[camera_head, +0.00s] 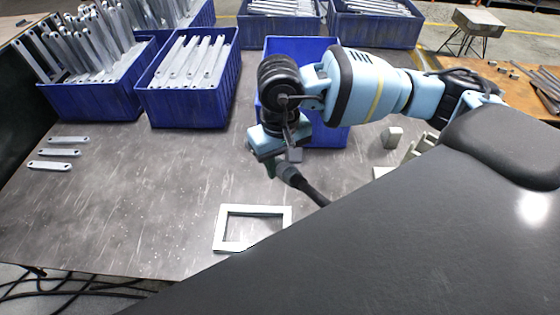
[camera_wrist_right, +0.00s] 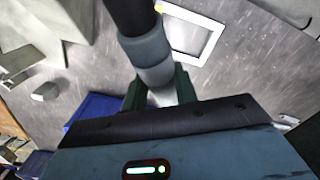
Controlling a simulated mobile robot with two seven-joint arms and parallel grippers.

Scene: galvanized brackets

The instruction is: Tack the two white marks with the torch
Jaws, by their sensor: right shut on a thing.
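My right gripper (camera_head: 272,163) is shut on the torch (camera_head: 292,177), a dark tool with a black hose, and holds it above the table behind the pale frame. In the right wrist view, the green fingers of the gripper (camera_wrist_right: 160,88) close around the torch's grey body (camera_wrist_right: 148,50). The pale rectangular frame (camera_head: 221,230) lies flat on the table; part of it also shows in the wrist view (camera_wrist_right: 212,40). The torch is apart from the frame in the head view. I cannot make out the two white marks. My left gripper is out of view.
Several loose strips (camera_head: 58,153) lie at left. A small grey block (camera_head: 392,138) sits at right. The table (camera_head: 130,215) left of the frame is clear.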

